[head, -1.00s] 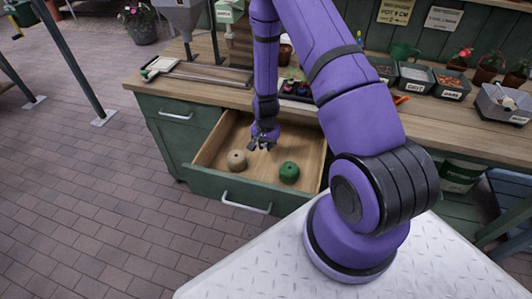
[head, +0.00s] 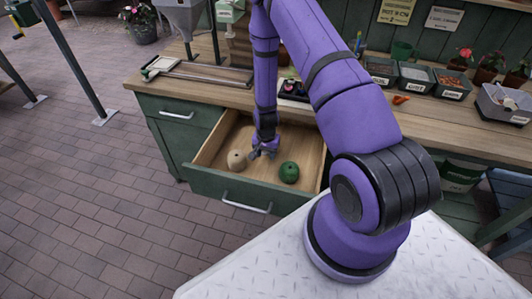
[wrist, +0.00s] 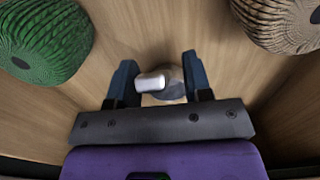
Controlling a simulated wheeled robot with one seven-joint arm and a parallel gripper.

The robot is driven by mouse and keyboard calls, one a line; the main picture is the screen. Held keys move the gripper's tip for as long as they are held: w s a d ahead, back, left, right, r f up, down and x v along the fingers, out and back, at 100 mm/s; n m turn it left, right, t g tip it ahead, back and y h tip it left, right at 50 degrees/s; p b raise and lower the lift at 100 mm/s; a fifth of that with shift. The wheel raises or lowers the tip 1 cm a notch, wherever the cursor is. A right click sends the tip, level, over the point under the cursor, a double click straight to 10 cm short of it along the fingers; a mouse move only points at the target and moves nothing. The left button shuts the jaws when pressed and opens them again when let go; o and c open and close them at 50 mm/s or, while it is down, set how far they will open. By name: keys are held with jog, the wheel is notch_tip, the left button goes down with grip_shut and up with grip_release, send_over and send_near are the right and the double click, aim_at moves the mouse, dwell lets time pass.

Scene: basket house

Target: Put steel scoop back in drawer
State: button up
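My gripper (head: 263,153) is down inside the open wooden drawer (head: 228,133), between a tan ball of twine (head: 236,161) and a green one (head: 289,172). In the wrist view, my gripper (wrist: 160,75) has its dark fingers apart, one on each side of the steel scoop (wrist: 172,87). The scoop fills the gap and appears gripped. Its pale rounded end (wrist: 152,81) faces the camera, and the rest is partly hidden. I cannot tell whether it touches the drawer floor. The green twine (wrist: 42,38) is at upper left and the tan twine (wrist: 285,22) at upper right.
The drawer's green front has a metal handle (head: 246,206). The wooden worktop (head: 425,115) above holds labelled trays (head: 415,77), a small black tray (head: 294,90) and potted plants. There is bare drawer floor around the twine balls.

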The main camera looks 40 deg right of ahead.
jog(key=s+a+r+n+t, duration=0.1)
jog(key=s+a+r+n, duration=0.15)
jog(key=r, duration=1.85)
jog(key=s+a+r+n+t, duration=0.1)
jog(key=a+r+n+t, duration=0.2)
jog(key=r, duration=1.7)
jog(key=s+a+r+n, duration=0.2)
jog(key=s+r, duration=0.6)
jog(key=s, duration=0.2)
jog(key=s+a+r+n+t, duration=0.1)
jog(key=s+a+r+n, duration=0.2)
jog(key=s+r, duration=0.5)
jog(key=s, duration=0.3)
jog(key=shift+a+r, duration=0.1)
jog(key=shift+c, duration=0.2)
